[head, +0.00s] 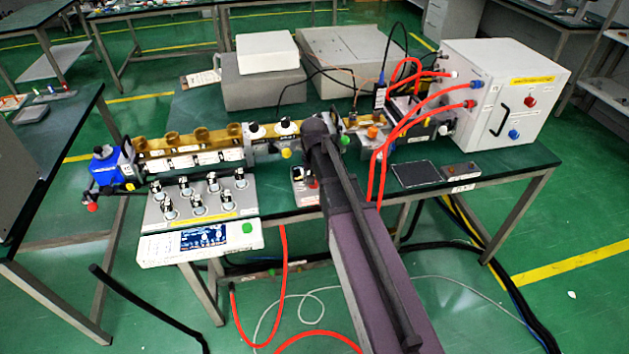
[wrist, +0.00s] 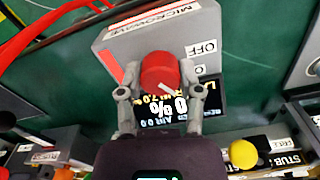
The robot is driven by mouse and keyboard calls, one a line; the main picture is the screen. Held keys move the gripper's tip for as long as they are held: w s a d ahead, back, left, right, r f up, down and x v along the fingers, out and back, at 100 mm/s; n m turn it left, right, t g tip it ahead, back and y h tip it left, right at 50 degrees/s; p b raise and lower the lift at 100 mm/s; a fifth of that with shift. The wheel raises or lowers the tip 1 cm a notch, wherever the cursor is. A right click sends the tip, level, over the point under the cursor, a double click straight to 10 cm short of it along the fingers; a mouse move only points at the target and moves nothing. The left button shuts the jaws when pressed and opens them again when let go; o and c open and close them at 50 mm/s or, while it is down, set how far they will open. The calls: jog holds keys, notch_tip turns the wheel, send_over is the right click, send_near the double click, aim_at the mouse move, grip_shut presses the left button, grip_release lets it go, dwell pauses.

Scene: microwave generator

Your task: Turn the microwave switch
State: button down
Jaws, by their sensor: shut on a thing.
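The microwave switch is a round red knob (wrist: 158,68) with a white pointer line, on a grey panel (wrist: 125,42) marked MICROWAVE. An OFF label (wrist: 202,48) is to the right of the knob. A dark display (wrist: 165,117) with upside-down readings, including 0%, is below it, partly covered by the fingers. My gripper (wrist: 160,75) has one finger on each side of the knob and is shut on it. The white pointer slants down to the right. In the head view, my arm hides its fingertips, and I cannot make out the switch there.
A red cable (wrist: 45,35) runs past the panel's upper left. A yellow knob (wrist: 243,153) is close at the lower right. In the head view, a white cabinet (head: 515,85) with red hoses stands at the right, and a knob panel (head: 200,205) sits at the left.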

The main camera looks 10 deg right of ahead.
dwell(0.4)
jog(key=shift+c, duration=1.3)
grip_release()
jog(key=s+r+n+p, duration=0.1)
jog(key=s+r+p, duration=0.2)
jog(key=s, duration=0.5)
jog(key=s+r+n+p, duration=0.2)
jog(key=s+r+p, duration=0.1)
jog(key=s, duration=0.5)
jog(key=shift+d, duration=0.15)
